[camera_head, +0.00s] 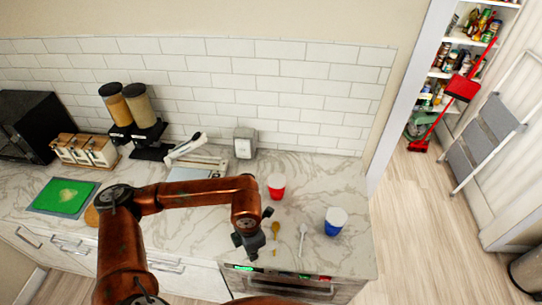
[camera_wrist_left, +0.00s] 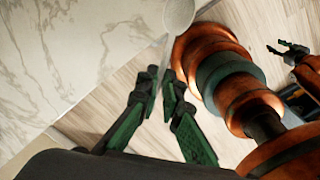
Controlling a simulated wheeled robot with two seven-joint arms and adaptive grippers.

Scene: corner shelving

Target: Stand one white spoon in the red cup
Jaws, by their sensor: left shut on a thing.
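The red cup (camera_head: 277,188) stands upright on the marble counter, with a pale, white-looking top. My left gripper (camera_head: 247,245) is low and left of it, near the counter's front edge. In the left wrist view, my left gripper (camera_wrist_left: 162,80) is shut on the handle of a white spoon (camera_wrist_left: 179,15), whose bowl extends beyond the fingertips. I cannot make out this held spoon in the head view. Another white spoon (camera_head: 303,233) lies on the counter. My right gripper (camera_wrist_left: 288,48) shows small in the left wrist view, its fingers apart and empty.
A brown spoon (camera_head: 275,229) lies beside the white one. A blue cup (camera_head: 333,227) stands to the right. Dispensers (camera_head: 141,105), a napkin box (camera_head: 245,143) and a green board (camera_head: 62,196) are farther left. Bare counter surrounds the red cup.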

